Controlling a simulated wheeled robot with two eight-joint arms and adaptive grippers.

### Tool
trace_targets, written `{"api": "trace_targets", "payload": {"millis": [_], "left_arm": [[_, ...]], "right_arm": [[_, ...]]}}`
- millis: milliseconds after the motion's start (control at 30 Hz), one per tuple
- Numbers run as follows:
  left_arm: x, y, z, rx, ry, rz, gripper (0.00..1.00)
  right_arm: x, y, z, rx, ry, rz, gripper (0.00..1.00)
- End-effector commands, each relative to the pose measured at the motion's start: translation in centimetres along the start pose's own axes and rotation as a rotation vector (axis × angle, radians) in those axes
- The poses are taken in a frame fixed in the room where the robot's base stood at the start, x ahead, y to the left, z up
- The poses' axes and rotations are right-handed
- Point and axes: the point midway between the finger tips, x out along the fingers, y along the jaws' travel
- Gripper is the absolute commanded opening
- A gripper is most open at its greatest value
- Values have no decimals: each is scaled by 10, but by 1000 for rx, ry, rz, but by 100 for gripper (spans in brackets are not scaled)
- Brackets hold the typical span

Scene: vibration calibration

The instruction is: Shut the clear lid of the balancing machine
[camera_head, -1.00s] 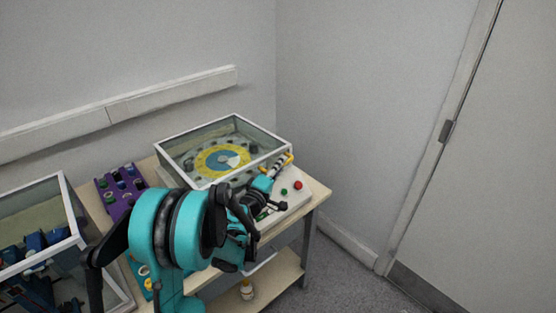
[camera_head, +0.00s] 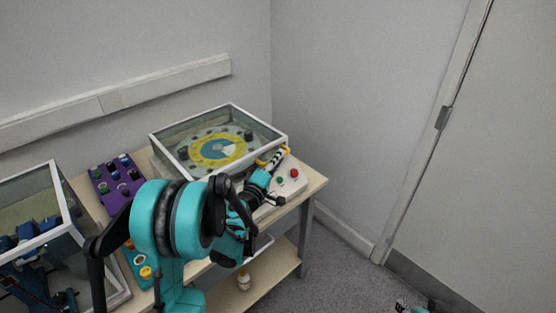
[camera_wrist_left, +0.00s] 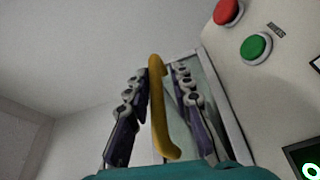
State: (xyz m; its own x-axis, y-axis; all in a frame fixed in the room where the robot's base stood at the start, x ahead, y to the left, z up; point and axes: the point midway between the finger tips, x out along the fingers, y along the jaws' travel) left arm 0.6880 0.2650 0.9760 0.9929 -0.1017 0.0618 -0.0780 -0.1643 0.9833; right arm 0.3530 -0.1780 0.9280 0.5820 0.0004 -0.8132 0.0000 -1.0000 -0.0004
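The balancing machine stands on the table. Its clear, white-framed lid (camera_head: 172,129) lies over a yellow and blue disc (camera_head: 218,149) and looks down and about level; I cannot tell if a gap remains under it. Its yellow handle (camera_wrist_left: 160,110) is at the front right edge. My left gripper (camera_head: 272,158) is at that handle. In the left wrist view my left gripper (camera_wrist_left: 164,72) has a finger on each side of the handle, with space visible beside it, so it looks open. A small piece of my right gripper (camera_head: 410,307) shows at the bottom edge, its fingers unclear.
Red (camera_head: 294,173) and green (camera_head: 279,181) buttons sit on the machine's front panel, close to my left gripper. A purple block with knobs (camera_head: 117,180) and another clear white-framed case (camera_head: 70,209) stand to the left. A bottle (camera_head: 243,279) is on the lower shelf.

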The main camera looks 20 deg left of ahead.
Motion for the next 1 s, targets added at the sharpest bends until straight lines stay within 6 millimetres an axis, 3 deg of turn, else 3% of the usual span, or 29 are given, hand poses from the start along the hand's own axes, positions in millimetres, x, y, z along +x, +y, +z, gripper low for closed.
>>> {"api": "trace_targets", "payload": {"millis": [267, 700, 1000], "left_arm": [[-4, 0, -2, -2, 4, 0, 21], [-70, 0, -1, -2, 3, 0, 21], [-76, 0, 0, -1, 1, 0, 21]], "right_arm": [[0, 0, 0, 0, 0, 0, 40], [0, 0, 0, 0, 0, 0, 40], [0, 0, 0, 0, 0, 0, 40]]}}
